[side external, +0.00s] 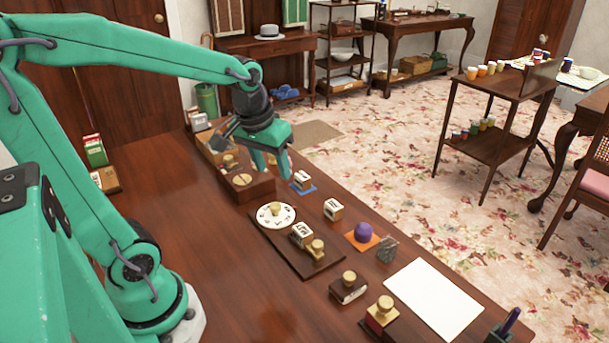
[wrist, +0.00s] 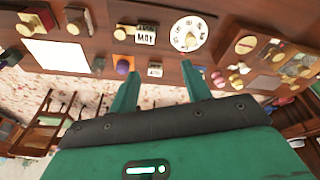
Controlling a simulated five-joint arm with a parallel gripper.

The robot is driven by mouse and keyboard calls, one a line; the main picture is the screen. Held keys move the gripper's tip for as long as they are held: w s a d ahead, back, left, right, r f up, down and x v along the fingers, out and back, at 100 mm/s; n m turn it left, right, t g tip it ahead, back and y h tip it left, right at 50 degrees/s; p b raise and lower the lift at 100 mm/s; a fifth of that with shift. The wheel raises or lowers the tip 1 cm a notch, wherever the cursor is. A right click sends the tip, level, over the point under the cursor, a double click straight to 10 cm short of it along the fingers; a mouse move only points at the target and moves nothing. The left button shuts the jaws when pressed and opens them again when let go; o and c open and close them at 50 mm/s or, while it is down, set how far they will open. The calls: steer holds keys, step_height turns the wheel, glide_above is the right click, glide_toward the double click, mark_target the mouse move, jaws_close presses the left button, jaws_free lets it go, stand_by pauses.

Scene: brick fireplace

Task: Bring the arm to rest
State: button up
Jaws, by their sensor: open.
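My gripper (side external: 271,163) is at the end of the outstretched green arm, above the far part of the dark wooden table (side external: 215,240). Its two green fingers point down and stand apart, with nothing held. In the side view the fingers are beside a wooden tray (side external: 256,188) and a small white block on a blue mat (side external: 302,180). In the wrist view my gripper (wrist: 160,76) shows a gap between its fingertips, with a small pale block (wrist: 155,69) seen through it. I cannot tell the exact height above the table.
A round white dial (side external: 276,214) and a brass-knobbed stamp (side external: 316,250) are on a dark board. A purple ball (side external: 363,232), a white sheet (side external: 435,300) and more stamps (side external: 381,312) line the right side. The table's middle left is clear.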

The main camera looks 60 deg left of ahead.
steer(key=s+d+r+m+t, duration=0.2)
steer(key=s+d+r+m, duration=0.1)
steer(key=s+d, duration=0.3)
steer(key=shift+s+r+m+t+h, duration=0.3)
steer(key=shift+s+m+t, duration=0.1)
steer(key=shift+s+m, duration=0.4)
steer(key=shift+s, duration=0.1)
stand_by(0.4)
